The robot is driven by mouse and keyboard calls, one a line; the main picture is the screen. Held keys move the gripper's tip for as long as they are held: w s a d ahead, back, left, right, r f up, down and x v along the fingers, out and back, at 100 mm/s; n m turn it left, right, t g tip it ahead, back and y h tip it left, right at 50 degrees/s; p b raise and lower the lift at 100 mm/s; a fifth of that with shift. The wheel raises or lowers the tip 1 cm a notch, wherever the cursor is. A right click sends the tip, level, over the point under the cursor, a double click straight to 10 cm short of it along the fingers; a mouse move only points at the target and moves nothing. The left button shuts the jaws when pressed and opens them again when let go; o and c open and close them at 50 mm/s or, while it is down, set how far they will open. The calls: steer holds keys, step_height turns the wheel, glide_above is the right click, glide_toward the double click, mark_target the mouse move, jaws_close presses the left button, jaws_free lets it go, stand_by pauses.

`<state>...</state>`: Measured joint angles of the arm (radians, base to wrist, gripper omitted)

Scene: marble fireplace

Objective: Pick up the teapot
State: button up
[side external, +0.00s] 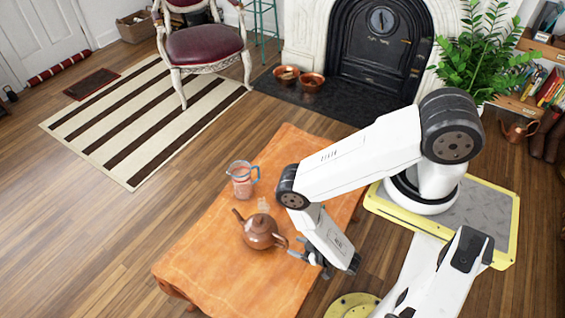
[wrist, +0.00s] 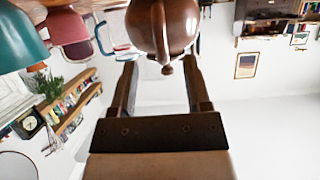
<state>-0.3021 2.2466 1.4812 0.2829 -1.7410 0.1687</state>
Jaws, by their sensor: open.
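A brown teapot (side external: 258,232) stands upright on the orange cloth-covered table (side external: 225,287), its spout to the left and its handle towards my gripper (side external: 298,252). My gripper is open and empty, just right of the handle. In the wrist view, the teapot (wrist: 162,25) is at the top, its round body just beyond the tips of my open gripper (wrist: 161,68). The body's upper part is cut off by the frame. Whether a finger touches the teapot cannot be told.
A small clear glass (side external: 263,204) is close to the teapot. The table's front left is clear. A red-seated chair (side external: 204,45) and a plant (side external: 482,52) stand farther off.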

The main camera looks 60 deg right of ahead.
mark_target(286, 242)
steer(key=shift+x, duration=2.25)
steer(key=shift+r, duration=0.15)
jaws_close()
steer(key=shift+w+r, duration=0.1)
